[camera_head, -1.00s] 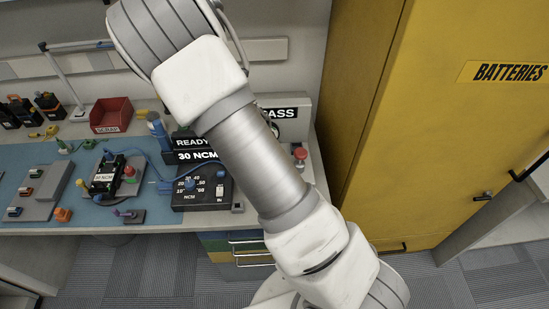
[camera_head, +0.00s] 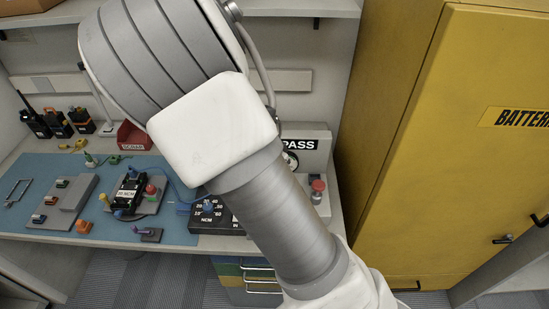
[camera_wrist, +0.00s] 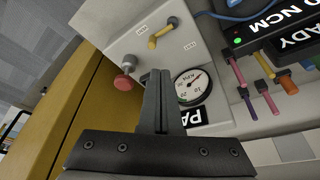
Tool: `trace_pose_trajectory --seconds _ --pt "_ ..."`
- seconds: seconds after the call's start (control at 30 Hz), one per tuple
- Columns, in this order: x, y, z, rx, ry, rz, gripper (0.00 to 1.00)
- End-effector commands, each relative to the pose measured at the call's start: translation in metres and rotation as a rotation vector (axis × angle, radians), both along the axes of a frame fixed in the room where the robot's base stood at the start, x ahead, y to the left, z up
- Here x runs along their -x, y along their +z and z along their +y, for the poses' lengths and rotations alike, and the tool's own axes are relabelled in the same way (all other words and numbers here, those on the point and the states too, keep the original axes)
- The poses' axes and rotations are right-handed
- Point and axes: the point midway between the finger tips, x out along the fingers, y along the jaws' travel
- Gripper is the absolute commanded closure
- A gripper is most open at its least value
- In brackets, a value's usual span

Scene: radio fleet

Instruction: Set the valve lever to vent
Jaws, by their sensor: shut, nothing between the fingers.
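The yellow valve lever (camera_wrist: 162,34) shows in the wrist view on a light grey panel (camera_wrist: 122,48), between two small labels too blurred to read. It slants from a dark round pivot at the upper right. My gripper (camera_wrist: 160,74) is shut and empty; its fingertips appear below the lever in that picture, apart from it. A red knob (camera_wrist: 125,83) is left of the fingers, and a round pressure gauge (camera_wrist: 193,86) is right of them. In the head view my arm hides the gripper and lever; the red knob (camera_head: 318,186) shows right of the arm.
A yellow batteries cabinet (camera_head: 420,150) stands right of the bench. The blue mat (camera_head: 60,170) holds radio fixtures, left of my arm.

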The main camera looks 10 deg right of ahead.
Motion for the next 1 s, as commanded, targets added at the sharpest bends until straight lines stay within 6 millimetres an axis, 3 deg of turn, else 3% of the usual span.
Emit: trace_pose_trajectory --seconds 0.03,0.2,0.4,1.0 --pt "0.002 0.014 0.004 -0.002 0.004 -0.002 1.00" --pt "0.008 0.042 0.012 -0.001 0.003 -0.002 1.00" --pt "0.013 0.063 0.018 0.000 0.001 -0.001 1.00" --pt "0.014 0.069 0.018 0.000 -0.002 0.000 1.00"
